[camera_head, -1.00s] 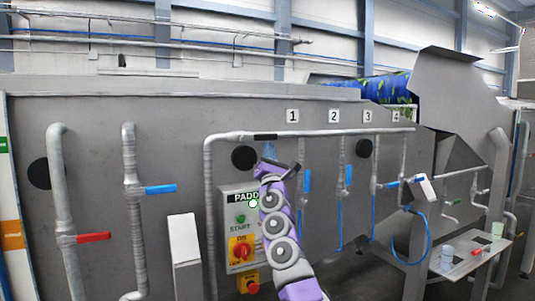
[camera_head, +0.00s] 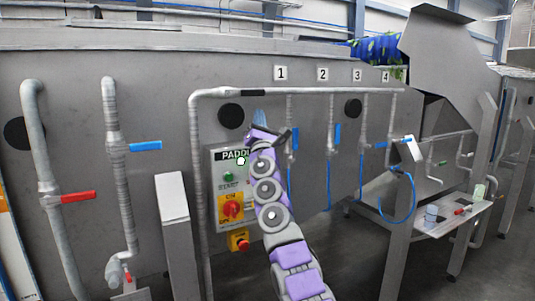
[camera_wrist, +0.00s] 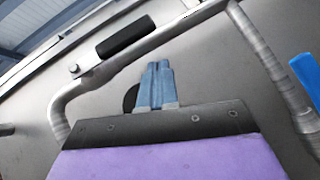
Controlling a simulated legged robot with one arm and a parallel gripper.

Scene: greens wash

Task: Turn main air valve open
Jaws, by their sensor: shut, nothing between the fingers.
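A black lever handle (camera_head: 253,93) lies along the horizontal top pipe (camera_head: 222,93), left of the numbered drops. I cannot read a label naming it the main air valve. The wrist view shows the handle (camera_wrist: 125,36) lying in line with the pipe, with a bolt at its left end. My gripper (camera_head: 259,116) is just below this handle in the head view. Its blue fingers (camera_wrist: 156,84) are shut and empty, pointing up toward the pipe, apart from the handle.
Blue-handled valves hang under labels 1 (camera_head: 281,73) to 4. A paddle control box (camera_head: 231,190) is behind my arm. A red lever (camera_head: 78,197) and blue lever (camera_head: 145,147) are on the left pipes. A small table (camera_head: 445,217) stands right.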

